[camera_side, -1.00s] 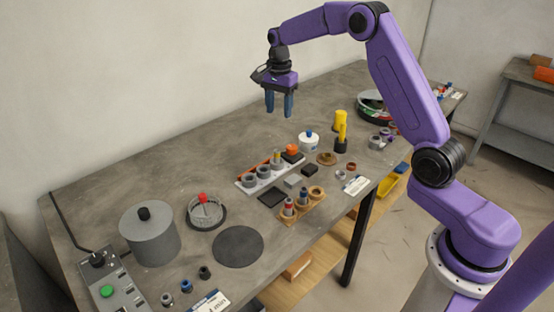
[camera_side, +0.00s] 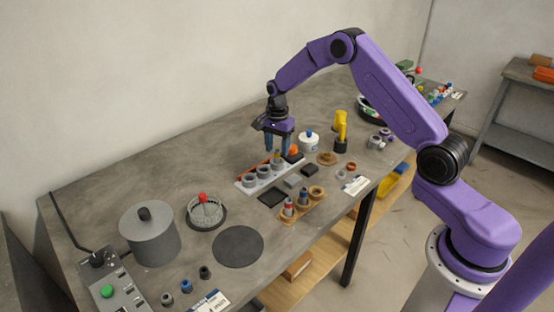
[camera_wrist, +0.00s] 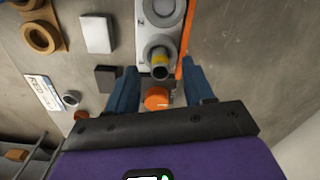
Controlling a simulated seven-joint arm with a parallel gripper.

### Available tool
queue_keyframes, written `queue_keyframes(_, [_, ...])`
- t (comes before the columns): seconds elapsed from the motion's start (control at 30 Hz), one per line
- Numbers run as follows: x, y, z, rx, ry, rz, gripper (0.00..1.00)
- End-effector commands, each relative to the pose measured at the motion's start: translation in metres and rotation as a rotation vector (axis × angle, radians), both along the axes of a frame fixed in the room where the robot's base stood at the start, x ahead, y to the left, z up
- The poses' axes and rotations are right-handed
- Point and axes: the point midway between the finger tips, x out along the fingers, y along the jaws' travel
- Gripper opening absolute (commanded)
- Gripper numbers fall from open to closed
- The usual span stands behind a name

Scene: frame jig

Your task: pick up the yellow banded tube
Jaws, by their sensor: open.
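The yellow banded tube (camera_wrist: 160,66) stands in the end ring of a pale rack (camera_wrist: 144,12). In the side view the tube (camera_side: 277,157) is small, close to my fingers and upright. My gripper (camera_side: 279,145) points down above that end of the rack. In the wrist view my gripper (camera_wrist: 162,78) is open, with one blue finger to each side of the tube. Nothing is held. I cannot tell whether the fingertips are level with the tube's top.
An orange knob (camera_wrist: 157,98) on a dark block is close to the tube. A tan holder (camera_side: 284,218) with red- and blue-marked tubes stands in front of the rack. A white jar (camera_side: 309,145) and a yellow object (camera_side: 340,127) stand to the right. The table behind is clear.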

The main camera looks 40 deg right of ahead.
Motion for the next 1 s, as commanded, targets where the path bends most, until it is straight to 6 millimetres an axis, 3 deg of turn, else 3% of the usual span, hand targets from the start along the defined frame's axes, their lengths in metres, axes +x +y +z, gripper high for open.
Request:
queue_keyframes(0.2, [0.0,0.0,-0.024,0.0,0.001,0.0,0.52])
queue_keyframes(0.47, [0.0,0.0,-0.026,0.0,-0.001,-0.001,0.52])
queue_keyframes(0.63, [0.0,0.0,-0.025,0.0,-0.001,-0.001,0.0])
queue_keyframes(1.0, [0.001,0.0,-0.024,0.0,-0.001,-0.001,0.0])
